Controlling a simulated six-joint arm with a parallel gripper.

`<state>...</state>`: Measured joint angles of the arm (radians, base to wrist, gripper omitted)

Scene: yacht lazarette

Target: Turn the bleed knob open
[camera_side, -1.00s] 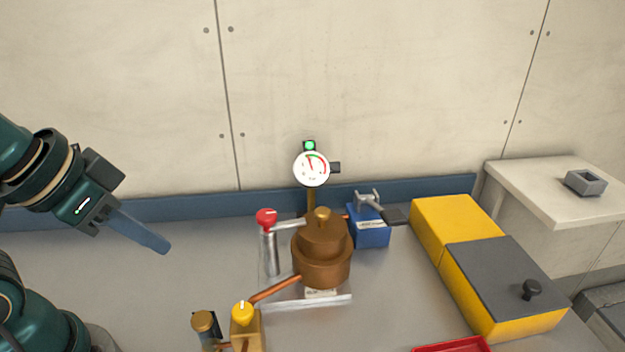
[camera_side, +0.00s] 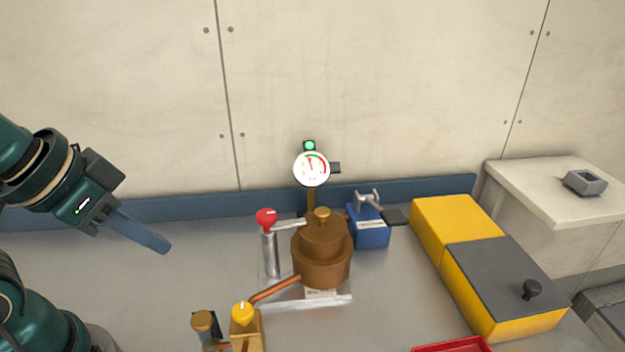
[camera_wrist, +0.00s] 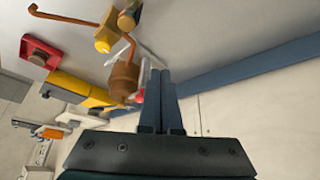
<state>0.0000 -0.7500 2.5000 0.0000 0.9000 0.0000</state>
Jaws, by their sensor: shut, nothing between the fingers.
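The yellow knob with a pale mark on top (camera_side: 242,313), likely the bleed knob, sits on a brass block at the bottom centre of the side view. A copper pipe joins it to the brown pot-shaped body (camera_side: 322,255). The knob also shows near the top left of the wrist view (camera_wrist: 103,45). My gripper (camera_side: 163,247) is shut and empty, well to the left of and above the knob, touching nothing. In the wrist view its fingers (camera_wrist: 160,82) lie together, with the brown body to their left.
A red-knobbed lever (camera_side: 266,218) stands beside the brown body. A round gauge (camera_side: 311,169) rises behind it, with a green light on top. A blue block (camera_side: 369,228) and a yellow box with a grey lid (camera_side: 490,285) stand to the right. The left bench is clear.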

